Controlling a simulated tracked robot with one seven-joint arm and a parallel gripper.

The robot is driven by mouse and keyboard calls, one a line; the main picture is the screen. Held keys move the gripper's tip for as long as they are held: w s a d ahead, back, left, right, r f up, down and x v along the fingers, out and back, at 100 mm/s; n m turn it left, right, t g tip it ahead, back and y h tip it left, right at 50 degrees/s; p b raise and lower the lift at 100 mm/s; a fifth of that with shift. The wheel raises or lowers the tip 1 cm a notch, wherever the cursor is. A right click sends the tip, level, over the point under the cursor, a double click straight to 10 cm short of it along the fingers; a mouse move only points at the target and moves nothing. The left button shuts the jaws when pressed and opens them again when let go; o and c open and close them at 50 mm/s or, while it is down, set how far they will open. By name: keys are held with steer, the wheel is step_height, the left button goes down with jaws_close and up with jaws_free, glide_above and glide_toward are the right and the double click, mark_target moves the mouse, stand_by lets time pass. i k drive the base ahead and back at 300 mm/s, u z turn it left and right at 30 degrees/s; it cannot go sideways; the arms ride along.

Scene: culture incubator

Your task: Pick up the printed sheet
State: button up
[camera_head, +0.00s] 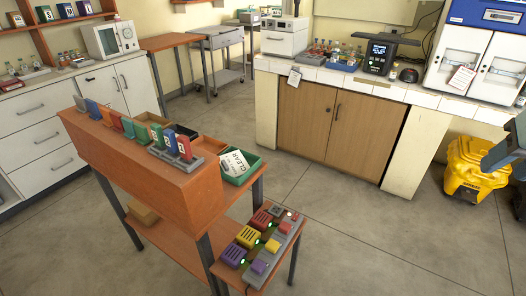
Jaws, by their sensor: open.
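A white printed sheet (236,164) with large dark lettering, partly readable as "CLEAR", lies tilted in a green tray (246,179) at the right end of the wooden bench. Other printed papers show too: a small tag (294,77) hangs on the front edge of the back counter, and a white sheet (461,79) is on the front of the white cabinet at the right. Which one the task means I cannot tell for certain. My gripper is not in view. Grey-blue and dark parts at the right edge are probably part of my arm.
The wooden bench (150,172) carries a row of coloured upright pieces. A lower shelf holds coloured blocks on a grey panel (282,241). A yellow bin (468,170) stands right of the counter. The floor (370,235) between bench, counter and bin is clear.

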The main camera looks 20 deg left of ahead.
mark_target(233, 163)
steer(key=z, duration=0.1)
steer(key=i, duration=3.9)
steer(key=u, duration=0.65)
steer(key=i, duration=0.15)
steer(key=u, duration=3)
